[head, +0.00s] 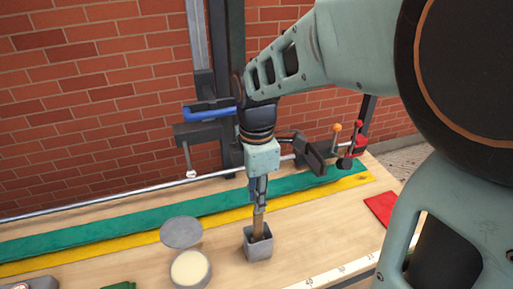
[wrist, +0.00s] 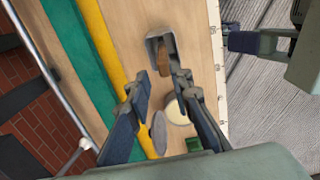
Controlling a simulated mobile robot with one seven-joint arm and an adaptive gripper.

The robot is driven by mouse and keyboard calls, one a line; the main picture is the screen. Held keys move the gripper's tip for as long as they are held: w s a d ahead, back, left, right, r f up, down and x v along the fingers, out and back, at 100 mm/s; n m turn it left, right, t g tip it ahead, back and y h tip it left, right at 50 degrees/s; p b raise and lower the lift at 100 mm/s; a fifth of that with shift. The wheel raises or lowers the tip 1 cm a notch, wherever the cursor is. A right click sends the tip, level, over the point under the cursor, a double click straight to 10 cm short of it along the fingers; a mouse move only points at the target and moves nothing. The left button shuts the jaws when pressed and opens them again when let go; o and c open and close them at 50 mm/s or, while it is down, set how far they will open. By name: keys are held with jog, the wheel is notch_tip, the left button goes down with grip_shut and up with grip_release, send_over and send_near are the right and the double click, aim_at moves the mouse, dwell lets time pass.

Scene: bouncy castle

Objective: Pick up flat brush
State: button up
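The flat brush appears to be the brown wooden piece (head: 258,224) standing in a small grey square cup (head: 261,250) on the workbench. In the wrist view the brown piece (wrist: 163,62) leans inside the grey cup (wrist: 153,43). My gripper (head: 259,205) points down just above the cup, with its fingers close to the top of the brush. In the wrist view my gripper (wrist: 159,77) has its two fingers apart, with the brush's near end around the gap. I cannot tell whether either finger touches it. The brush's lower end is hidden in the cup.
A round tin with cream contents (head: 190,268) and a grey disc (head: 181,232) lie left of the cup. Green (head: 110,227) and yellow (head: 100,243) strips run behind. A red pad (head: 381,207) lies right. Clamps (head: 210,112) hang on a bar near the brick wall.

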aim_at(258, 226)
jog(key=f, duration=0.5)
jog(key=shift+s, duration=0.2)
notch_tip(258, 226, down, 6)
jog(key=shift+d+r, duration=0.1)
jog(key=shift+r, duration=0.05)
grip_shut()
